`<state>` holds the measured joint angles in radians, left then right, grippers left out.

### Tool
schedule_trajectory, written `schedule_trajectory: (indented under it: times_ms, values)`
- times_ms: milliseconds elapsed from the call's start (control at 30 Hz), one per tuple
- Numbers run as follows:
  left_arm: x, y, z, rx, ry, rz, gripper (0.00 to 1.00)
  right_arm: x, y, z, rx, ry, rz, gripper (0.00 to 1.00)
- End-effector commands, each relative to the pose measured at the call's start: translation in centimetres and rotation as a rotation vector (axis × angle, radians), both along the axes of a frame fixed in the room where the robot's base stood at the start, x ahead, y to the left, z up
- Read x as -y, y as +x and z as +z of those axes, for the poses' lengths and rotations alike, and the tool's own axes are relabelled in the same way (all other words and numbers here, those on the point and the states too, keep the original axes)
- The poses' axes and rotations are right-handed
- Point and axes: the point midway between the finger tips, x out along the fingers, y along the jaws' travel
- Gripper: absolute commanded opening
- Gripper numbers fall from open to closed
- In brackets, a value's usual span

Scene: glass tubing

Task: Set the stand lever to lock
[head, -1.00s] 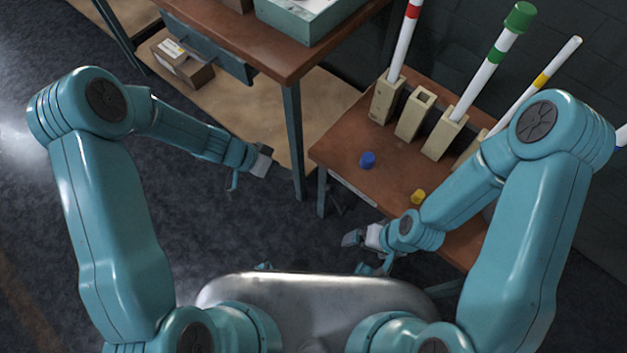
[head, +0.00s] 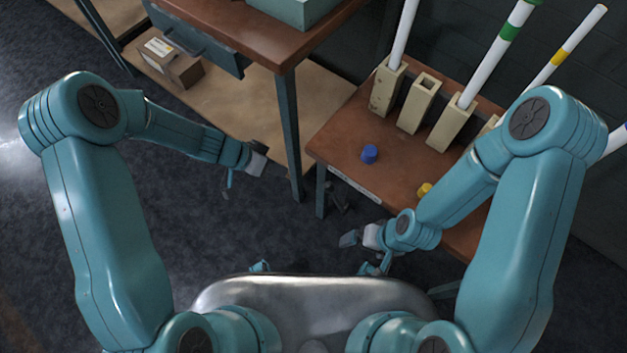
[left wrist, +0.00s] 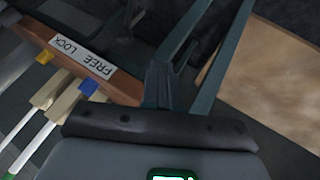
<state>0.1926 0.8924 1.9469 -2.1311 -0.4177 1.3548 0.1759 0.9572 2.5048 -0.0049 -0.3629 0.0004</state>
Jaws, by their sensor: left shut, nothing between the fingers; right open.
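The brown stand (head: 345,140) is at the right in the head view, with a pale label (head: 355,185) on its front edge. In the left wrist view the label (left wrist: 82,57) appears upside down and reads FREE and LOCK. A small dark part (head: 336,197) shows below the stand's front edge and may be the lever; its setting cannot be told. My left gripper (head: 252,164) is shut and empty, in the air left of the stand. My right gripper (head: 358,253) is open, in front of the stand's near side, apart from the label.
Several beige holders (head: 415,104) carry upright or leaning white tubes. A blue cap (head: 369,153) and a yellow cap (head: 424,190) lie on the stand. A workbench (head: 285,50) with a leg (head: 289,130) stands left of it, with a box (head: 170,62) on its lower shelf.

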Motion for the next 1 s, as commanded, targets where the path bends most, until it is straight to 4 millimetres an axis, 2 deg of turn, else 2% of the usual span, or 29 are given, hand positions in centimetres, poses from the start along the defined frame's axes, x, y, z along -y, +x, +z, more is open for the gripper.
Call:
schedule_trajectory:
  times_ms: [467,700,1000]
  values:
    - [5.8,1.3,-7.8,0.0,0.001,-0.004,0.0,0.0,0.0,-5.3,0.0,0.0,0.0,1.0]
    - [8.7,0.0,-7.1,0.001,0.0,-0.004,0.0,0.0,0.0,-7.2,0.0,0.0,0.0,1.0]
    - [9.3,-0.4,-6.5,-0.001,0.001,0.0,0.0,0.0,0.0,-7.3,0.0,0.0,0.0,1.0]
